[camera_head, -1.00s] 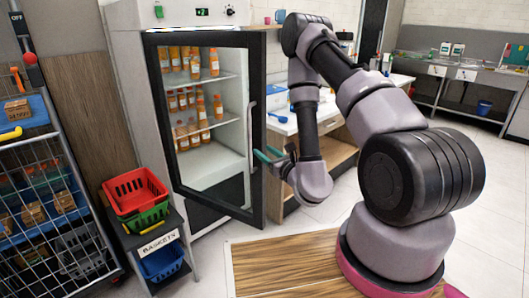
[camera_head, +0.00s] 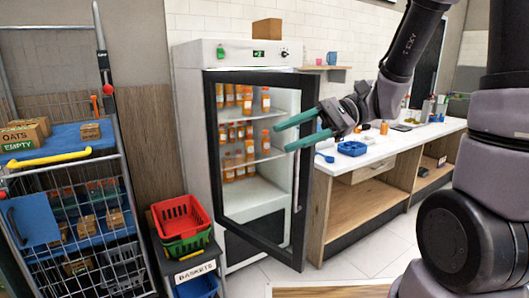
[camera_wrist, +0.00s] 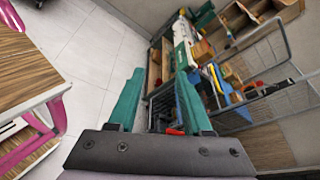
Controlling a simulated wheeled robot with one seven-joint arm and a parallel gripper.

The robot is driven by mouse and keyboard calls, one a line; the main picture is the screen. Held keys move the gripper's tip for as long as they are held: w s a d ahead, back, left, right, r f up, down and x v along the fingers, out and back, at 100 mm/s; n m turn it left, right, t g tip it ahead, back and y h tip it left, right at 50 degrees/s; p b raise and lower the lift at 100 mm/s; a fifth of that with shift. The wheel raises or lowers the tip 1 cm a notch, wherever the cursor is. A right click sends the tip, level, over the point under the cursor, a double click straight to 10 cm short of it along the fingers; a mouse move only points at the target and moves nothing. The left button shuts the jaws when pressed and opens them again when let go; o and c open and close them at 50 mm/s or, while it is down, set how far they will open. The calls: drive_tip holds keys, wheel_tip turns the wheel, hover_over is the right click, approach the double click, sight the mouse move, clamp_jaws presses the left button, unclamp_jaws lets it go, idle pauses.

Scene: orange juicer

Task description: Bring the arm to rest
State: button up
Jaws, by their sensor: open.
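My gripper (camera_head: 282,138) is open and empty. Its two green fingers point left, in front of the glass door of the fridge in the head view. My arm is raised at the right side of that view and bent so the gripper hangs in the air. In the wrist view the two green fingers of my gripper (camera_wrist: 160,74) stand apart with nothing held between them. The white fridge (camera_head: 240,52) has a black-framed glass door (camera_head: 309,170) that seems to stand ajar. Several orange bottles (camera_head: 238,133) stand on shelves inside.
A wire trolley (camera_head: 70,225) stands at the left, with red and green baskets (camera_head: 180,220) on a stand beside it. A white counter (camera_head: 400,140) with a blue tray (camera_head: 352,148) and other small items runs behind my arm. Pale floor (camera_head: 370,255) is clear in front.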

drive_tip(key=d+r+n+t+h, duration=0.1)
drive_tip(key=d+r+t+h, duration=0.1)
drive_tip(key=d+t+h, duration=0.2)
drive_tip(key=d+r+t+h, duration=0.3)
drive_tip(key=d+t+h, duration=0.1)
drive_tip(key=d, duration=0.4)
drive_tip(key=w+d+r+n+t+h, duration=0.1)
drive_tip(key=d+r+t+h, duration=0.1)
drive_tip(key=d, duration=0.5)
drive_tip(key=shift+r+n+t+h, duration=0.2)
drive_tip(key=shift+n+t+h, duration=0.1)
drive_tip(key=shift+t+h, duration=0.65)
drive_tip(key=shift+w, duration=0.1)
